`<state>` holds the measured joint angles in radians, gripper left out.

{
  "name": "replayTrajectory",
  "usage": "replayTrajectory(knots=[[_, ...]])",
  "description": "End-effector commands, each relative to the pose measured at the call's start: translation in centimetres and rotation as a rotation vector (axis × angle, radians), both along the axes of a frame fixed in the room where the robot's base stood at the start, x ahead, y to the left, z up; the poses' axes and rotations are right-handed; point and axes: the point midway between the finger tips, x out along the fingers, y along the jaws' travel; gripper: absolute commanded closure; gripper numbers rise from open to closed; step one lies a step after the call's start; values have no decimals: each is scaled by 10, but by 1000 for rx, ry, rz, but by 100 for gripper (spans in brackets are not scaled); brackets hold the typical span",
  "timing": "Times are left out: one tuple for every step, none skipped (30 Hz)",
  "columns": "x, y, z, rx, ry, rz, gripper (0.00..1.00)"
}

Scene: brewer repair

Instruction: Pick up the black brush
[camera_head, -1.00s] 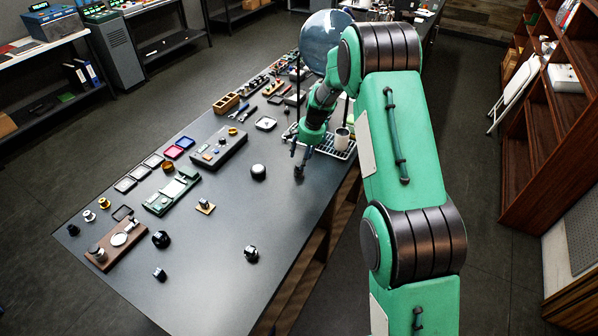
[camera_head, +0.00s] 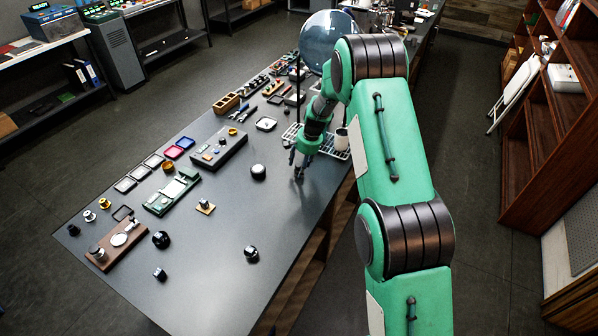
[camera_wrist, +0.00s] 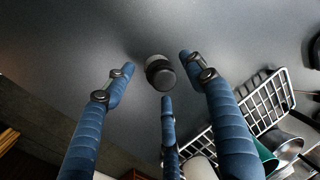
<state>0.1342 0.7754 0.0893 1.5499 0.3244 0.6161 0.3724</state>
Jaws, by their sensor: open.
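A small black round-topped object, seemingly the black brush (camera_wrist: 158,72), stands on the dark tabletop. In the wrist view it sits between my gripper's three blue fingers, seen nearly from its end, so no bristles show. My gripper (camera_wrist: 160,82) is open around it, with visible gaps to the fingers. In the head view my gripper (camera_head: 300,162) points down close to the tabletop near the right edge. The object's lower part (camera_head: 299,175) shows only as a small dark shape beneath the fingers there.
A wire rack (camera_head: 335,152) with cups stands just behind and right of my gripper; it also shows in the wrist view (camera_wrist: 270,100). The dark table (camera_head: 215,265) has free room in front.

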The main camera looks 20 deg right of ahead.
Motion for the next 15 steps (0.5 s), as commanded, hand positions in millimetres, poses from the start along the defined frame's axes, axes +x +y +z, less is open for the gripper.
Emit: replayTrajectory(knots=[[0,1,-4,0,1,0,45],[1,1,-6,0,1,0,45],[1,1,-8,1,1,0,45],[1,2,-9,0,0,0,45],[2,2,-9,0,0,0,45],[2,2,-10,0,0,0,45],[2,2,-10,-1,-1,0,45],[2,2,-10,-1,-1,0,45],[2,2,-10,-1,-1,0,45],[2,2,-10,-1,-1,0,45],[2,2,-10,0,0,0,45],[2,2,-10,-1,-1,0,45],[2,2,-10,0,0,0,45],[2,2,-10,0,0,0,45],[2,2,-10,0,0,0,45]])
